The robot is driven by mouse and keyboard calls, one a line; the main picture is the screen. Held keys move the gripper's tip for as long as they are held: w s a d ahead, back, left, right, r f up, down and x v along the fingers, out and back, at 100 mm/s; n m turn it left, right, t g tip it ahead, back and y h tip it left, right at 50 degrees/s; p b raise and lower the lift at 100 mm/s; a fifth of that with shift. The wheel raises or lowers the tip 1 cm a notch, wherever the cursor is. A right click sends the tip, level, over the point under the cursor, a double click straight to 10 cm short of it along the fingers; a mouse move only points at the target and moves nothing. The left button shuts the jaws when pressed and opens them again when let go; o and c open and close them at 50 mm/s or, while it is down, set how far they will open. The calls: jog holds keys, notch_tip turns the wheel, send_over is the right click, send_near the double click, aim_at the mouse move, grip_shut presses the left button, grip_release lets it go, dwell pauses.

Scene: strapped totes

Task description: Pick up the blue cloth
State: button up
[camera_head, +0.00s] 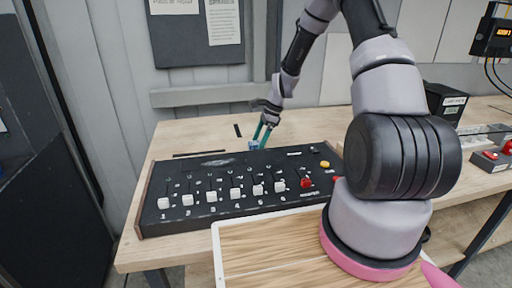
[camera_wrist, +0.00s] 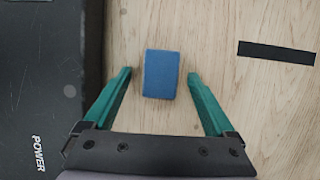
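The blue cloth (camera_wrist: 161,74) shows in the wrist view as a small, flat-looking blue rectangle on the wooden table. My gripper (camera_wrist: 160,78) is open, with one teal finger on each side of the cloth and visible gaps between them. Neither finger appears to touch it in that view. In the head view my gripper (camera_head: 261,138) points down at the table behind the black control panel. A small bit of the blue cloth (camera_head: 254,145) shows there by the fingertips, mostly hidden by the panel and fingers. The height of the fingertips above the table is hard to tell.
The black slider panel (camera_head: 215,203) stands close beside the cloth, and its edge shows at left in the wrist view. A black strip (camera_wrist: 276,52) lies on the table to the right. Red-button boxes (camera_head: 490,160) sit at far right. Table space behind the panel (camera_head: 190,135) is mostly clear.

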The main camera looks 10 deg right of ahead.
aim_at(259, 142)
grip_shut()
notch_tip(259, 142, up, 10)
dwell(0.5)
